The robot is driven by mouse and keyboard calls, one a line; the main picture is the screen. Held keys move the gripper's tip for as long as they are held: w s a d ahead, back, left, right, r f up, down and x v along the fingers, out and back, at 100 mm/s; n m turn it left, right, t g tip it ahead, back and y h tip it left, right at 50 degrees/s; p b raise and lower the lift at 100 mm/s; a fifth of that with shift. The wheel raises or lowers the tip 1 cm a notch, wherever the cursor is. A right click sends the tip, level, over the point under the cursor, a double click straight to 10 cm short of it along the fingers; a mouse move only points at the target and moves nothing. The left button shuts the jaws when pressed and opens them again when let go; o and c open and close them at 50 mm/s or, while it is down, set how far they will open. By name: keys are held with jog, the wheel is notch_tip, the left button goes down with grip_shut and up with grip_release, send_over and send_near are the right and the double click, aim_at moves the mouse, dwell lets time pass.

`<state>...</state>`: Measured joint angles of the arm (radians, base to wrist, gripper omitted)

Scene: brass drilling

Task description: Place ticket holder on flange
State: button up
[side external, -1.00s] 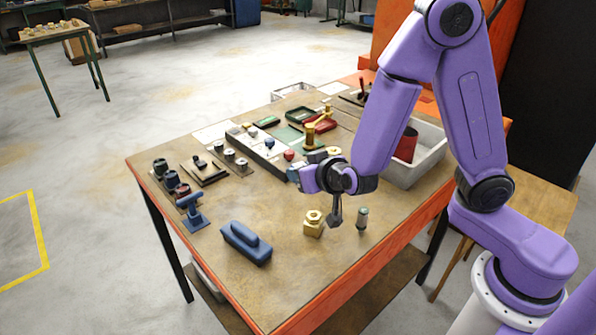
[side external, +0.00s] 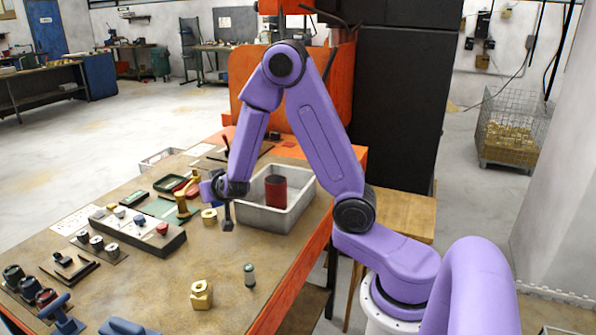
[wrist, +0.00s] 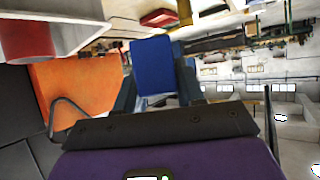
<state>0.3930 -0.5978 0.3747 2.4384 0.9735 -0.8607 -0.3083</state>
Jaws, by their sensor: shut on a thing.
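In the wrist view, my gripper (wrist: 154,85) is shut on a flat blue rectangular piece (wrist: 153,62), probably the ticket holder, held between the two fingers. In the side view, my gripper (side external: 216,186) is above the bench beside the grey bin, and its fingertips and the held piece are hard to make out. I cannot tell for sure which part is the flange. A brass ring-topped piece (side external: 209,216) sits on the bench below and left of my gripper. A brass block with a hex top (side external: 201,295) stands nearer the front.
A grey bin (side external: 302,212) with a red cylinder (side external: 276,190) inside stands right of my gripper. A brass fitting (side external: 183,204) and a long control block (side external: 136,232) are to the left. A small grey-green cylinder (side external: 249,275) stands near the front. Bare bench lies between them.

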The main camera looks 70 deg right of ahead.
jog(key=s+d+r+m+g+h, duration=0.15)
jog(key=s+d, duration=0.25)
jog(key=d, duration=0.8)
jog(key=s+d+r+m+g+h, duration=0.1)
jog(key=s+d+m+g, duration=0.3)
jog(key=d, duration=0.7)
jog(key=s+d+r+m+h, duration=0.15)
jog(key=s+d, duration=0.35)
jog(key=d, duration=0.7)
jog(key=shift+h, duration=0.3)
jog(key=w+d+f, duration=0.2)
jog(key=d+f, duration=0.1)
jog(key=w+d+f, duration=0.6)
jog(key=f, duration=0.1)
jog(key=shift+d+f, duration=0.1)
jog(key=shift+d, duration=0.3)
jog(key=shift+w+d+f, duration=0.15)
jog(key=shift+w+f, duration=0.05)
jog(key=shift+f, duration=1.6)
jog(key=shift+f, duration=0.15)
jog(key=o, duration=1.1)
jog(key=shift+c, duration=0.2)
